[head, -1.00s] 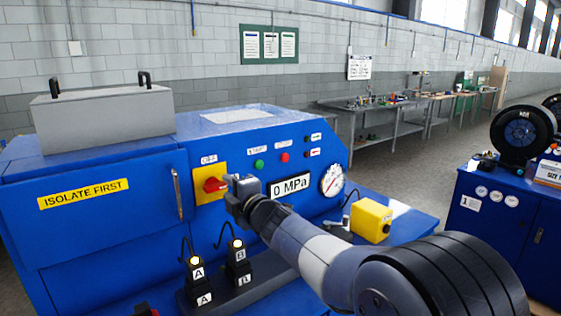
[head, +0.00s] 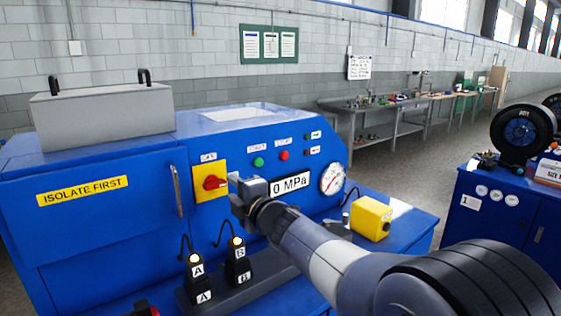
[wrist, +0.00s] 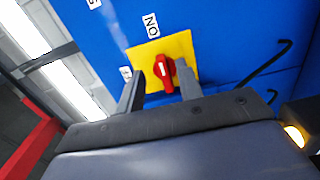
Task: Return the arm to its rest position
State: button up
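My gripper (head: 236,186) hangs in front of the blue machine (head: 80,240), just right of the red rotary switch (head: 213,183) on its yellow plate (head: 208,169). In the wrist view the two fingers of my gripper (wrist: 158,70) are apart, with nothing held between them. The red switch (wrist: 165,74) shows beyond and between the fingertips, with an ON label (wrist: 151,23) near its plate. In the head view the switch is clear of the fingers.
Two black padlock-like blocks tagged A (head: 196,272) and B (head: 237,258) stand on a dark base below my gripper. A yellow box (head: 371,218) sits on the blue ledge at right. A 0 MPa display (head: 290,184) and round gauge (head: 332,179) lie close behind my arm.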

aim_at(226, 183)
jog(key=p+x, duration=0.1)
jog(key=x, duration=0.3)
jog(key=shift+w+a, duration=0.15)
jog(key=shift+n, duration=0.5)
jog(key=shift+s+r+n+b, duration=0.1)
jog(key=shift+r+n, duration=0.15)
jog(key=shift+n, duration=0.75)
jog(key=shift+s+r+n+b, duration=0.1)
jog(key=shift+r+n+b, duration=0.1)
jog(key=shift+n, duration=0.8)
jog(key=shift+s+r+n+b, duration=0.1)
jog(key=shift+r+n, duration=0.15)
jog(key=shift+n, duration=0.75)
